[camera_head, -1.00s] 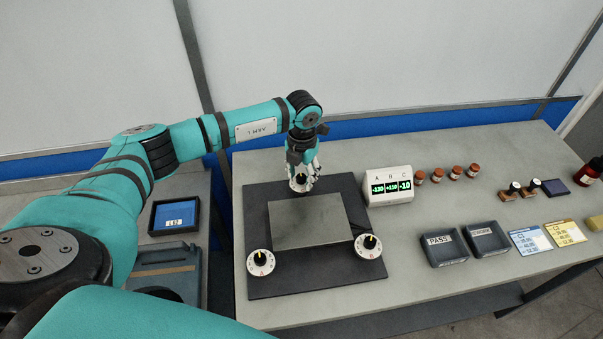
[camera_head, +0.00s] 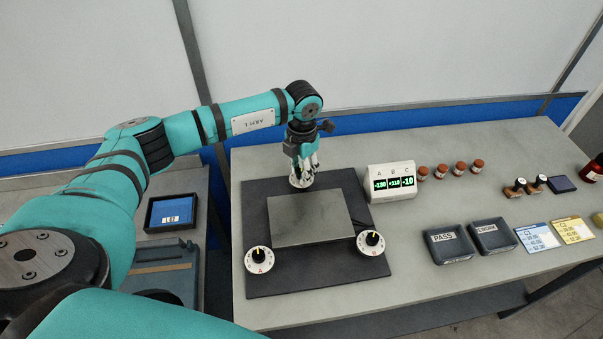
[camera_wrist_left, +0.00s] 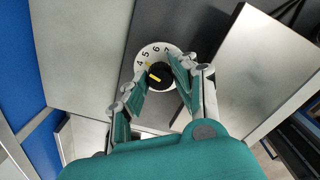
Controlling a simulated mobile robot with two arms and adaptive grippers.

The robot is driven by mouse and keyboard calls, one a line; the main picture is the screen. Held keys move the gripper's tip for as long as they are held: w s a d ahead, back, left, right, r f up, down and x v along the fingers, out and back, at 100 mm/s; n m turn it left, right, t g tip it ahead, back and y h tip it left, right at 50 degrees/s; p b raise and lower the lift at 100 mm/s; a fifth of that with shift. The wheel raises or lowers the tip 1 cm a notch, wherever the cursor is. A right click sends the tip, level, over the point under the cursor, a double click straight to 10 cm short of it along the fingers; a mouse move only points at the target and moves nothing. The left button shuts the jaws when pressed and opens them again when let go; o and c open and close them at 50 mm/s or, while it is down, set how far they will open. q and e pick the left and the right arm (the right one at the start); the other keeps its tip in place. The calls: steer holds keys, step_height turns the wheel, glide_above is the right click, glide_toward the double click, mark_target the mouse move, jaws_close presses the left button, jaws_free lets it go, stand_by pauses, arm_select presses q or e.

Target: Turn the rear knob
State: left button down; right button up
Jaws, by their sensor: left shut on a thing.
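The rear knob (camera_wrist_left: 160,73) is black with a yellow pointer, on a white numbered dial (camera_wrist_left: 150,50). The digits 4 to 7 show in the left wrist view. My left gripper (camera_wrist_left: 158,77) has one finger on each side of the knob and is shut on it. In the head view my left gripper (camera_head: 301,180) points down at the back of the dark base plate (camera_head: 258,198), and its fingers hide most of the knob. My right gripper is not in view.
Knobs A (camera_head: 259,256) and B (camera_head: 371,241) stand at the front corners of the grey block (camera_head: 309,218). The readout (camera_head: 391,183) shows A, B and C values, with C at -10. Small brown-capped jars (camera_head: 440,172) and trays (camera_head: 447,246) stand to the right.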

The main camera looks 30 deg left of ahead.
arm_select(q)
steer(key=shift+f+m+b, duration=0.15)
steer(key=shift+m+b, duration=0.6)
steer(key=shift+m, duration=0.15)
steer(key=shift+m+b, duration=0.4)
steer(key=shift+m, duration=0.1)
steer(key=shift+r, duration=0.2)
steer(key=c, duration=1)
jaws_free()
steer(key=shift+c, duration=0.2)
step_height(320, 180, up, 12)
steer(key=shift+d, duration=0.1)
